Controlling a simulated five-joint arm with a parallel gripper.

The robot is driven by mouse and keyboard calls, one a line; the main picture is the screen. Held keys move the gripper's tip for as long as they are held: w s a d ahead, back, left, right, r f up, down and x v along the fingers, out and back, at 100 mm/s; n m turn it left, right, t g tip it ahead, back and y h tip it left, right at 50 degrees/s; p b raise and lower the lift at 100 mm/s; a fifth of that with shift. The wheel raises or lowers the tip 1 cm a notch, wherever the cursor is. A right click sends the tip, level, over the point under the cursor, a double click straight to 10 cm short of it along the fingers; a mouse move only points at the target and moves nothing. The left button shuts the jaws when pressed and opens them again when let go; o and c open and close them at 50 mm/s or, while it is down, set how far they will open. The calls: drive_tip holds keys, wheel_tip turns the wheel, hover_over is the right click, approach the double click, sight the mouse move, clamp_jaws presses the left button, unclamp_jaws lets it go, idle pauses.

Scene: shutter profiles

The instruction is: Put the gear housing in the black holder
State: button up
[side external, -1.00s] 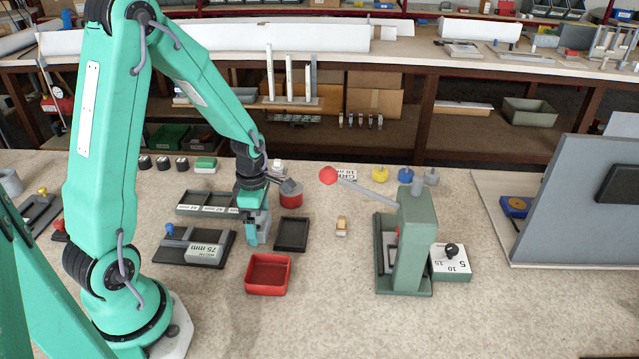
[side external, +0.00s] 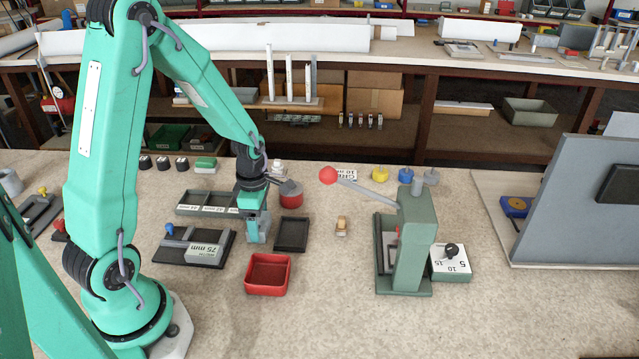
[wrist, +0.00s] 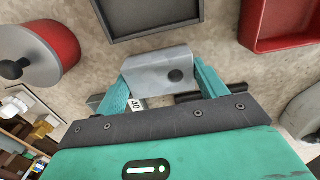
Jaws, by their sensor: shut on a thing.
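My gripper (wrist: 160,88) is shut on a grey block with a dark round hole, the gear housing (wrist: 158,72). In the side view my gripper (side external: 258,232) holds it close to the left side of a square black tray, the black holder (side external: 291,248). The housing is small and partly hidden there, so I cannot tell its exact height above the table. In the wrist view the holder's raised rim (wrist: 155,32) is just beyond the housing. The holder looks empty.
A red open tray (side external: 268,289) stands in front of the holder. A red round container (side external: 291,201) is behind it. A dark fixture marked 75 mm (side external: 165,253) and a labelled rack (side external: 190,197) lie left. A green lever press (side external: 412,245) stands right.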

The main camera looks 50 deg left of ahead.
sight(259, 221)
drive_tip(key=shift+r, duration=0.15)
wheel_tip(259, 221, up, 10)
idle(0.8)
idle(0.4)
drive_tip(key=shift+w+d, duration=2.65)
drive_tip(key=shift+d, duration=0.35)
drive_tip(key=shift+f, duration=4.7)
drive_tip(key=shift+f, duration=0.15)
drive_tip(key=o, duration=1.4)
